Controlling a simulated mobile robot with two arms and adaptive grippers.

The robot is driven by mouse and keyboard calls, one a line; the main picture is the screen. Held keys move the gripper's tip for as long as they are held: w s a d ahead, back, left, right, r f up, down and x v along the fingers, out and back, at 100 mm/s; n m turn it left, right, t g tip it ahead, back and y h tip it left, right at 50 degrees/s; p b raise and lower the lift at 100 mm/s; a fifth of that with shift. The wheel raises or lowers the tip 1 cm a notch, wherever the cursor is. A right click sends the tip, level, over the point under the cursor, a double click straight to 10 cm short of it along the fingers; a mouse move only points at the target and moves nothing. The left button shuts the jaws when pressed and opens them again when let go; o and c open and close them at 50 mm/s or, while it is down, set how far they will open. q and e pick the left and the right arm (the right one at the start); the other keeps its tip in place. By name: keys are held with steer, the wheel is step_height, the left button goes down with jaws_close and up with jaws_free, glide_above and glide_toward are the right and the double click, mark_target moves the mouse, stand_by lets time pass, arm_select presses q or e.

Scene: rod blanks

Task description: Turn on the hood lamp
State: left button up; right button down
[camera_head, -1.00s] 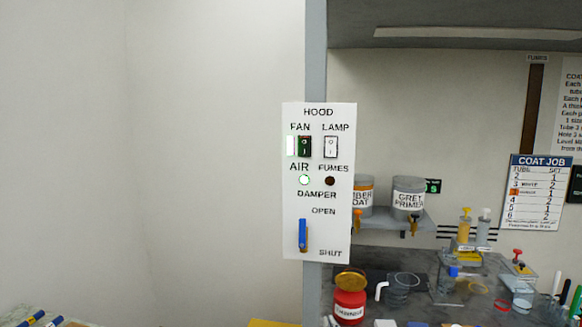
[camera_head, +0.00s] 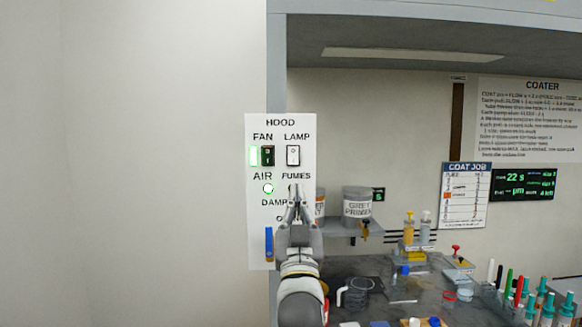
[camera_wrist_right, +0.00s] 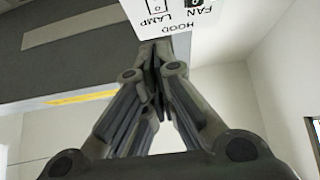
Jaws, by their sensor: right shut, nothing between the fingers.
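The white hood panel (camera_head: 257,210) stands upright at the left post of the hood. A white light bar shows left of the FAN switch. My right gripper (camera_head: 297,188) is shut and empty, with its tips pointing up below the LAMP switch, in front of the FUMES area, which it hides. In the right wrist view the shut fingertips (camera_wrist_right: 152,50) are close to the panel's edge, with the LAMP switch (camera_wrist_right: 157,5) just above. I cannot tell whether they touch the panel.
The AIR light (camera_head: 268,189) glows green-white. The blue damper lever (camera_head: 269,243) is low on the panel. A grey primer can (camera_head: 357,205) stands on a shelf right of my arm. Left of the panel is bare wall.

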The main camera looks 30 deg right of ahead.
mark_target(294, 154)
steer(key=p+x, duration=0.1)
steer(key=x, duration=0.3)
steer(key=f+p+x, duration=0.1)
steer(key=p+x, duration=0.1)
steer(key=x, duration=0.2)
steer(key=w+p+x, duration=0.1)
steer(key=x, duration=0.3)
steer(key=shift+d+f, duration=0.2)
steer(key=shift+w+d+f, duration=0.2)
steer(key=shift+w+d, duration=0.1)
steer(key=shift+w, duration=0.3)
steer(key=shift+w+d+f+b, duration=0.3)
steer(key=shift+f+b, duration=0.15)
steer(key=shift+b, duration=0.45)
steer(key=shift+w+r+p, duration=0.1)
steer(key=shift+r+p, duration=0.1)
steer(key=shift+p, duration=0.2)
